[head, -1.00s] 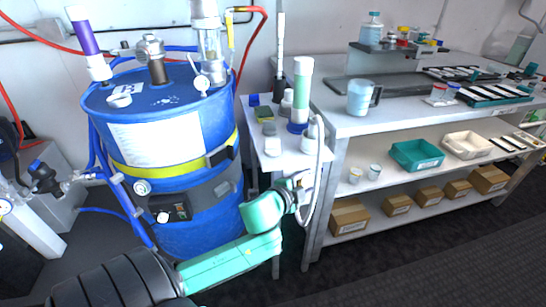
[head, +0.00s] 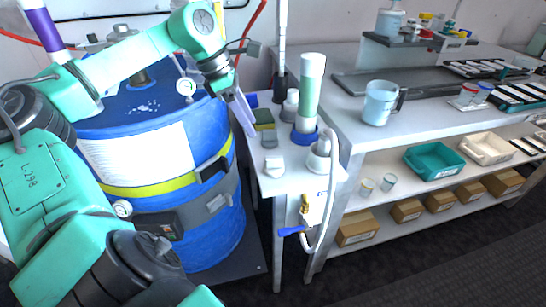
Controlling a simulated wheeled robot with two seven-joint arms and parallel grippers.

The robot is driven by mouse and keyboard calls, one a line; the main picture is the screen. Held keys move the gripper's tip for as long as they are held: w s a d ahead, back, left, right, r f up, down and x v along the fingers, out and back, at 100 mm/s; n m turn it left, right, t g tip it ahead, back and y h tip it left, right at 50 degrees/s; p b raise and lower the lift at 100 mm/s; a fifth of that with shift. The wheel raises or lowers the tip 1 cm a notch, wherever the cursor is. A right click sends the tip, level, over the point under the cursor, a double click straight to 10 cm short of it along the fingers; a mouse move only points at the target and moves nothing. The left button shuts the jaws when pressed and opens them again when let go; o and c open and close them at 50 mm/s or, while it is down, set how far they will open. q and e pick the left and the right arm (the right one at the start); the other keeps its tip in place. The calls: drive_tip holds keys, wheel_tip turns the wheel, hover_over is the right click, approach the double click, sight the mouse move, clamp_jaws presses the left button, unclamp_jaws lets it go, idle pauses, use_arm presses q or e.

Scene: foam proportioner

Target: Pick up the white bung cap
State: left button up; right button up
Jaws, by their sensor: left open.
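My left arm reaches across the blue drum (head: 215,135). Its gripper (head: 243,112) is open and empty, pointing down at the drum's right edge, beside the small side table (head: 262,187). A small white cap-like piece (head: 274,167) stands on the side table's front left, below and right of the fingers and apart from them. I cannot tell whether it is the bung cap. Another white cap-like piece, seen earlier on the left of the drum lid, is hidden by my arm. My right gripper is not in view.
A green-and-white cylinder (head: 311,92) stands on the side table, with a sponge (head: 264,118) and a grey block (head: 269,139) nearby. A hose with a blue-handled valve (head: 292,230) hangs at its front. A clear jug (head: 380,102) is on the bench.

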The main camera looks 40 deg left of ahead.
sight(272, 157)
use_arm(q)
drive_tip(key=x, duration=0.3)
drive_tip(key=p+x, duration=0.1)
drive_tip(key=x, duration=0.3)
drive_tip(key=d+x, duration=0.1)
drive_tip(key=x, duration=0.3)
drive_tip(key=shift+d+p, duration=0.1)
drive_tip(key=shift+p, duration=0.25)
drive_tip(key=shift+w+d+f, duration=0.1)
drive_tip(key=shift+w+f, duration=0.1)
drive_tip(key=shift+f, duration=0.25)
drive_tip(key=shift+r, duration=0.1)
clamp_jaws()
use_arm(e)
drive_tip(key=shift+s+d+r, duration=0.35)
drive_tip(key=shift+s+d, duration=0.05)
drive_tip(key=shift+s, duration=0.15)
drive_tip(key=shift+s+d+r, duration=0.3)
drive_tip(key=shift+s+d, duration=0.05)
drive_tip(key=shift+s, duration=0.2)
